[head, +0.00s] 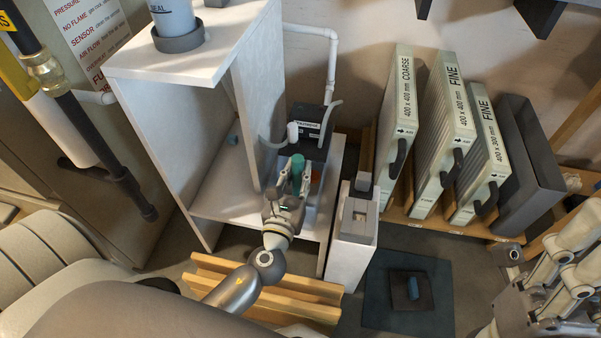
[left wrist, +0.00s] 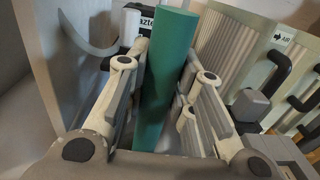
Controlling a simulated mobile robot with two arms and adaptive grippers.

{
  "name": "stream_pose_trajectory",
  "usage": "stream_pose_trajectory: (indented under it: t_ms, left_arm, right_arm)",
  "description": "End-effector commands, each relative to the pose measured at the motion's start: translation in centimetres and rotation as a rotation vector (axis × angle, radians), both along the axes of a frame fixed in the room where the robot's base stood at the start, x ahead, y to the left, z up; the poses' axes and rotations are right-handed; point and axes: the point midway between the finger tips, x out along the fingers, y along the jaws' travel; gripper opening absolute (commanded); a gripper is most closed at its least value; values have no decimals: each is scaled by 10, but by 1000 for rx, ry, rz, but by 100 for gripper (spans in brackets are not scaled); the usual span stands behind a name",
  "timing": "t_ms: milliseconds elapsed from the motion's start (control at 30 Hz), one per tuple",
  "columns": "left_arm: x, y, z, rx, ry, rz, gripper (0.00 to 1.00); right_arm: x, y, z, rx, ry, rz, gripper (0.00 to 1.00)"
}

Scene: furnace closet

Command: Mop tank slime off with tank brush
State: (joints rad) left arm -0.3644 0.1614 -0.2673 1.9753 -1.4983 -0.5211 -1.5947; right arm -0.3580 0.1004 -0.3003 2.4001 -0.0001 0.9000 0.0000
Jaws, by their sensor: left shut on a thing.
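My left gripper (head: 297,175) reaches into the space beside the white cabinet and is shut on a green cylindrical handle (head: 298,161), apparently the tank brush. In the left wrist view the green handle (left wrist: 165,75) stands nearly upright between the two fingers (left wrist: 160,90). The brush's lower end is hidden behind the gripper. A dark box with a white label (head: 311,120), possibly the tank unit, sits just behind the handle. No slime can be made out. My right gripper (head: 545,275) is at the lower right edge, partly cut off, away from the brush.
The white cabinet (head: 150,125) rises left of my left gripper. A narrow white box with a grey top (head: 354,220) stands close on its right. Several filters (head: 445,130) lean at the right. A wooden rail frame (head: 310,290) lies below my left arm. A dark mat (head: 430,290) holds a small blue item.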

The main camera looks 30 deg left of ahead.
Motion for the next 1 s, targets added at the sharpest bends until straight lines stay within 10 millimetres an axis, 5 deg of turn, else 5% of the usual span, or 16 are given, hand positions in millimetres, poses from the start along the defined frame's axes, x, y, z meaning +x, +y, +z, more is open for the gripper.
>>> stream_pose_trajectory:
  t_ms: [467,1000]
  left_arm:
    - [-7,28,-4,1,1,1,0]
    - [2,31,-3,2,2,1,0]
  right_arm:
    - [0,0,2,0,-10,0,44]
    - [0,0,7,0,-13,0,44]
